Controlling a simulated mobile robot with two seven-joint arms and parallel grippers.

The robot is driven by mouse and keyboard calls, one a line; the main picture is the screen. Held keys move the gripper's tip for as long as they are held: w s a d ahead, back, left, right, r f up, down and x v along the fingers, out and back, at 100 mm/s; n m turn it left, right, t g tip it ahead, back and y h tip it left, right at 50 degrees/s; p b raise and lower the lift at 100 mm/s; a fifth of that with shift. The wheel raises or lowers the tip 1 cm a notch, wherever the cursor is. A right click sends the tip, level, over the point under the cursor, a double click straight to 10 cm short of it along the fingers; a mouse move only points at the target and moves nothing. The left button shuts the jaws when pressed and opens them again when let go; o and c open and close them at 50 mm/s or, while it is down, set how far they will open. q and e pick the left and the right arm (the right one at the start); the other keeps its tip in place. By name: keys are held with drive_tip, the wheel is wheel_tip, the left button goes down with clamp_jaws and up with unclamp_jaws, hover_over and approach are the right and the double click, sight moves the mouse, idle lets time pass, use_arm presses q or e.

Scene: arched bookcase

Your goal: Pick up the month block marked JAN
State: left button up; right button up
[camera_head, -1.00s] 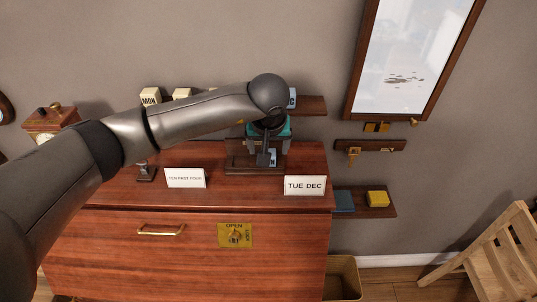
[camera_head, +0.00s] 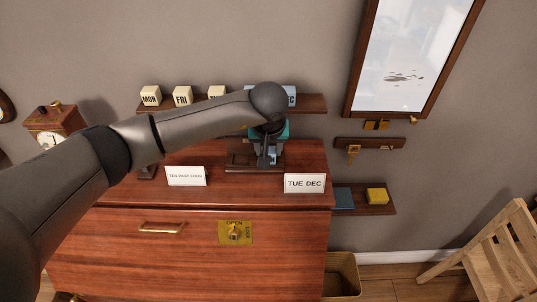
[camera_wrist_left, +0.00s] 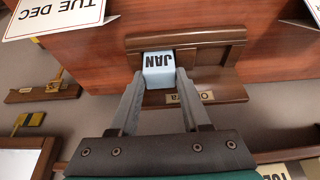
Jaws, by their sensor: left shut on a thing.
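The pale blue month block marked JAN (camera_wrist_left: 159,69) is between the fingers of my left gripper (camera_wrist_left: 160,84) in the left wrist view. The gripper is shut on it. The block is at the dark wooden stand (camera_wrist_left: 222,83) and its lettering faces the camera; I cannot tell whether it still touches the stand. In the head view the left gripper (camera_head: 268,157) points down over the stand (camera_head: 237,166) on top of the cabinet, and largely hides the block. My right gripper is not in view.
A wall shelf (camera_head: 314,104) behind holds cream day blocks, MON (camera_head: 150,96) and FRI (camera_head: 182,96) among them, and blue blocks partly behind my arm. A TUE DEC card (camera_head: 304,184) and a TEN PAST FOUR card (camera_head: 186,176) stand on the cabinet's (camera_head: 200,240) front.

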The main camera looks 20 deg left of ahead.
use_arm(q)
clamp_jaws()
drive_tip(key=shift+r, duration=0.1)
